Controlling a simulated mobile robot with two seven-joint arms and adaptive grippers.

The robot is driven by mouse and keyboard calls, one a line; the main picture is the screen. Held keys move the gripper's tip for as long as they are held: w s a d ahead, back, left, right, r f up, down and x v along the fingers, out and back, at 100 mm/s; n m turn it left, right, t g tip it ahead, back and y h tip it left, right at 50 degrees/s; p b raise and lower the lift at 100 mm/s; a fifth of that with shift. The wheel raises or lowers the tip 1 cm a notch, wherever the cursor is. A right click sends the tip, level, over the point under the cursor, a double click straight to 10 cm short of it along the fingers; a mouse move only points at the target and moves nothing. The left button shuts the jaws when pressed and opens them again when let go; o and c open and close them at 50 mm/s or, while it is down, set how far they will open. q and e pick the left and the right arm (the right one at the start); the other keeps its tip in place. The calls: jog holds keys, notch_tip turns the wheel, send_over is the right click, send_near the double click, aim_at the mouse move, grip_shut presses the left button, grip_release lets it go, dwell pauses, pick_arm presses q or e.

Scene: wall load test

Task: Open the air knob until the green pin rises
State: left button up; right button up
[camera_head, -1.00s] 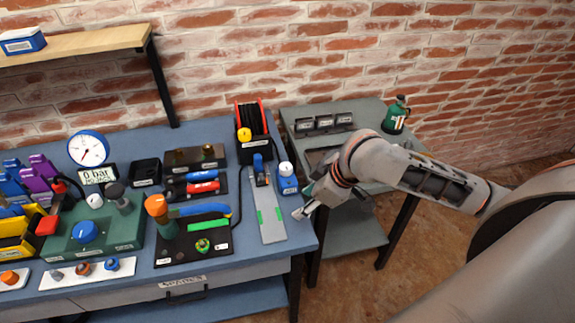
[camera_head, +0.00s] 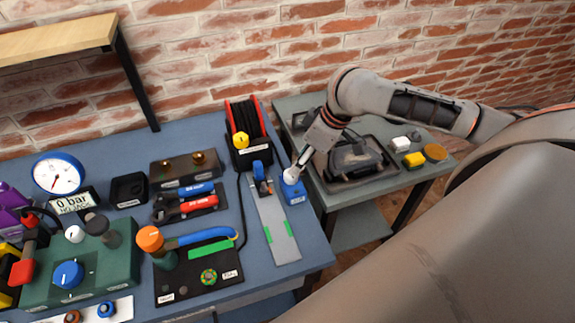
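Several knobs show, and I cannot tell which is the air knob. A blue knob (camera_head: 68,275) sits on the green box (camera_head: 115,262) at the left. A yellow knob (camera_head: 241,140) sits on the cable reel's base, and an orange knob (camera_head: 150,238) stands on a black board. A blue block (camera_head: 294,192) with a white round top stands at the bench's right side. My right gripper (camera_head: 297,172) is at this block's white top; contact and finger opening are too small to tell. I cannot make out a green pin. My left gripper is out of view.
A gauge (camera_head: 59,173) stands above a "0 bar" display (camera_head: 72,204). A grey plate (camera_head: 275,228) with green marks lies left of the blue block. A wooden shelf (camera_head: 55,38) overhangs at upper left.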

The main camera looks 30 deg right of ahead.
aim_at(291, 177)
jog(key=shift+x, duration=3.4)
jog(key=shift+s, duration=0.15)
jog(key=c, duration=1.1)
